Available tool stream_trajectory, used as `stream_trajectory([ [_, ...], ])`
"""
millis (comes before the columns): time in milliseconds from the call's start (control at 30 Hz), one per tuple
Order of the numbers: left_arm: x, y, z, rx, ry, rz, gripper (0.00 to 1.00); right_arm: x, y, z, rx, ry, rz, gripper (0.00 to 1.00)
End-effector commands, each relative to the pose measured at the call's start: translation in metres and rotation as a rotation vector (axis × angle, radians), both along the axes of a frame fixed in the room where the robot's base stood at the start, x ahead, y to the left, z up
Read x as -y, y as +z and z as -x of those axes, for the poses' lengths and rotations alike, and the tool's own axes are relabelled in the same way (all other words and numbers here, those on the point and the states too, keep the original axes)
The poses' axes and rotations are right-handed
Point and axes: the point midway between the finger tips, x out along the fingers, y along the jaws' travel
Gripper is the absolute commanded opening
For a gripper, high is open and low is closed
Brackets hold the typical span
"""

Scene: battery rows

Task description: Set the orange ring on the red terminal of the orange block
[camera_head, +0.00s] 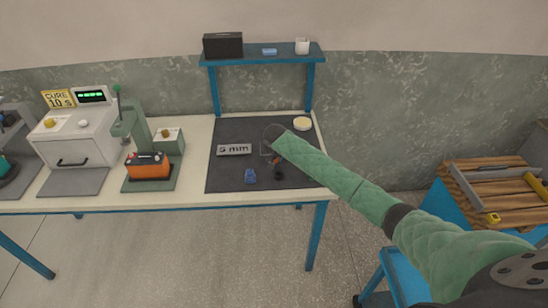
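The orange block (148,168) has a dark top and sits on the base of a green press at the left of the table. Its terminals are too small to tell apart by colour. I cannot make out an orange ring for certain; a small reddish bit (279,161) shows by my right gripper. My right arm, in a green quilted sleeve, reaches in from the lower right. My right gripper (271,151) is over the dark mat (222,178), far right of the block. Its fingers are too small and dark to read. My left gripper is out of view.
A "5 mm" plate (234,150), a blue piece (251,176), a small dark piece (279,174) and a pale round dish (302,123) are on the mat. The green press (139,128) rises behind the block. A white curing box (75,140) stands farther left.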

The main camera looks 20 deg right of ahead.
Motion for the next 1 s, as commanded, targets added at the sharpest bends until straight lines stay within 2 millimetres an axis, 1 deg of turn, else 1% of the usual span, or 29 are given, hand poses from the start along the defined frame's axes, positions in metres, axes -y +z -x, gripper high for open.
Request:
stream_trajectory([
  [233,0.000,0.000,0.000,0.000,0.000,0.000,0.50,0.000,-0.003,0.000,-0.001,0.000,0.000,0.16],
  [267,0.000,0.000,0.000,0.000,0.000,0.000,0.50,0.000,-0.003,0.000,-0.001,0.000,0.000,0.41],
  [300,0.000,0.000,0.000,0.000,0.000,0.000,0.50,0.000,-0.003,0.000,-0.001,0.000,0.000,0.49],
  [367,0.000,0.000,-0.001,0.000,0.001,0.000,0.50,0.000,-0.003,0.000,-0.001,0.000,0.000,0.59],
  [633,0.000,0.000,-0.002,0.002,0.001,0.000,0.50,0.000,-0.002,0.000,0.000,0.000,0.000,0.59],
  [767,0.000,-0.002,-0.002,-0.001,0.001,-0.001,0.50,0.000,0.003,0.001,0.000,0.000,0.000,0.59],
  [900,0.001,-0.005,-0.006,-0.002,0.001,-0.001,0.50,-0.003,0.018,0.008,0.001,0.001,0.000,0.59],
  [1000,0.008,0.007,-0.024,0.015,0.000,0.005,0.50,-0.005,0.036,0.015,0.002,0.002,-0.001,0.59],
])
